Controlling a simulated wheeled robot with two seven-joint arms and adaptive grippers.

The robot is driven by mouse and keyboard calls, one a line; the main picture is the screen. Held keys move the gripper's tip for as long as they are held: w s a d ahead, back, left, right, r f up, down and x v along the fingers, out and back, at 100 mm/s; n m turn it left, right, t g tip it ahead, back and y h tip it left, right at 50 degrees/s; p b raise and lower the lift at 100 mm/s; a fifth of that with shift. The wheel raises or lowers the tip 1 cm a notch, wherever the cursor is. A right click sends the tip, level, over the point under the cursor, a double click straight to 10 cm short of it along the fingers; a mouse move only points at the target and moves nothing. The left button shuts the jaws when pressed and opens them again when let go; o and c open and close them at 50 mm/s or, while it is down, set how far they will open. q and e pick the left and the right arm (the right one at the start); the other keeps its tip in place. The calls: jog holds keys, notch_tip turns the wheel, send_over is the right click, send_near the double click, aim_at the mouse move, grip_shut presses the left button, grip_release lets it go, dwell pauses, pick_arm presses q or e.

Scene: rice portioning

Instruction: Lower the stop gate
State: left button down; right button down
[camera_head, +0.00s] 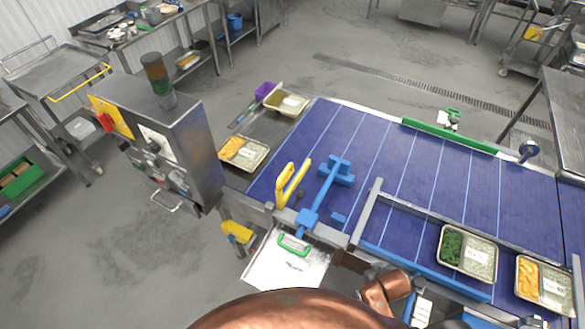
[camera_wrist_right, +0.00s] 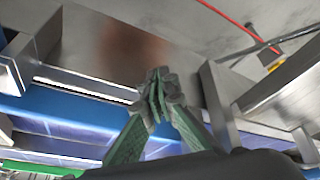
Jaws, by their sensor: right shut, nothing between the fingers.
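A blue T-shaped bar (camera_head: 328,187) slants over the near left part of the blue conveyor belt (camera_head: 390,172), its foot at the belt's front edge. It looks like the stop gate; I cannot tell whether its far end touches the belt. A yellow upright handle (camera_head: 291,182) stands just left of it. My right gripper (camera_wrist_right: 158,86) shows in the right wrist view, its green fingers closed together at the tips and empty, in front of grey metal and a blue edge. I cannot make out its fingertips in the head view. My left gripper is not in view.
Filled trays stand at the belt's left end (camera_head: 243,153) and near right (camera_head: 467,252). A metal control box (camera_head: 165,140) with a red button stands at left. The belt's middle is clear.

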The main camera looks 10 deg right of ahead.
jog(key=w+r+t, duration=0.2)
jog(key=w+r, duration=0.2)
jog(key=w+r+t, duration=0.1)
jog(key=w+r, duration=0.4)
jog(key=w+r+t+p, duration=0.1)
jog(key=w+r+t, duration=0.1)
jog(key=w+r, duration=0.2)
jog(key=shift+w+r+t, duration=0.25)
jog(key=shift+w+t, duration=0.05)
jog(key=w+a+r+n+t+y, duration=0.2)
jog(key=w+a+r+t+y, duration=0.15)
jog(key=w+r, duration=0.5)
jog(key=w+a+r+n+g+y, duration=0.3)
jog(key=a+r+n+y, duration=0.55)
jog(key=y, duration=0.25)
jog(key=p, duration=0.3)
send_over(293, 171)
jog(key=s+a, duration=0.1)
jog(key=s, duration=0.4)
jog(key=shift+f, duration=1.95)
jog(key=shift+w+a+m+t, duration=0.15)
jog(key=shift+m+t, duration=0.1)
jog(key=shift+m, duration=0.2)
